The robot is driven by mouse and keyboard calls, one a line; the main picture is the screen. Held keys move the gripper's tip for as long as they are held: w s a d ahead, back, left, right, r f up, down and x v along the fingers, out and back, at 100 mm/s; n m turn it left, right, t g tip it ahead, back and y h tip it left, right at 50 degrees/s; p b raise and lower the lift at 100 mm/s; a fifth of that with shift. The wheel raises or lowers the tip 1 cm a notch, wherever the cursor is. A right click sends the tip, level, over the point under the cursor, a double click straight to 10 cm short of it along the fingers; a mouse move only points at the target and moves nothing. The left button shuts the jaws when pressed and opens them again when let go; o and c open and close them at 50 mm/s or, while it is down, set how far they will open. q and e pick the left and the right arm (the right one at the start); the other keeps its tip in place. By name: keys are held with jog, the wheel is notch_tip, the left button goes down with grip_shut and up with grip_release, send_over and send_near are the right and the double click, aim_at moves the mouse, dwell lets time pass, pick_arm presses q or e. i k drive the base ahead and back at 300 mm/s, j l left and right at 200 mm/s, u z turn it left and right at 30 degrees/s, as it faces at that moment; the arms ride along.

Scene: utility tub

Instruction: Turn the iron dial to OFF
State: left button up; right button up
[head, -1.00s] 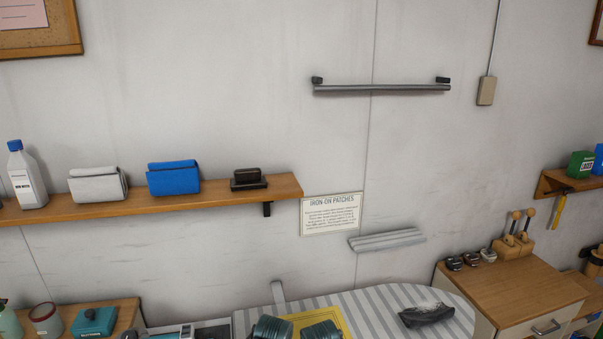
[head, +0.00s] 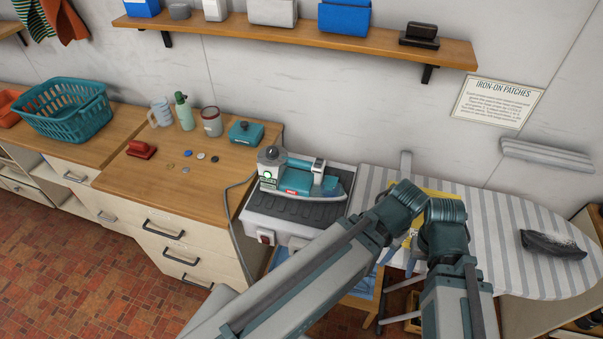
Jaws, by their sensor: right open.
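The iron (head: 318,180), teal and grey, stands on a dark ribbed rest at the left end of the ironing board. A dark grey knob, apparently the dial (head: 271,153), sits on its left end above a lit green spot. The dial's marks are too small to read. My two arms come up from the bottom, and their teal joints are right of the iron. My right gripper (head: 412,240) is mostly hidden among these links, apart from the iron, with nothing seen in it. My left gripper's fingers are not visible.
The striped ironing board (head: 490,235) holds a yellow cloth (head: 437,193) and a dark crumpled item (head: 553,245). A shelf (head: 300,38) runs above.

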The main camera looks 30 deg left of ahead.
aim_at(273, 153)
jog(key=u, duration=1.3)
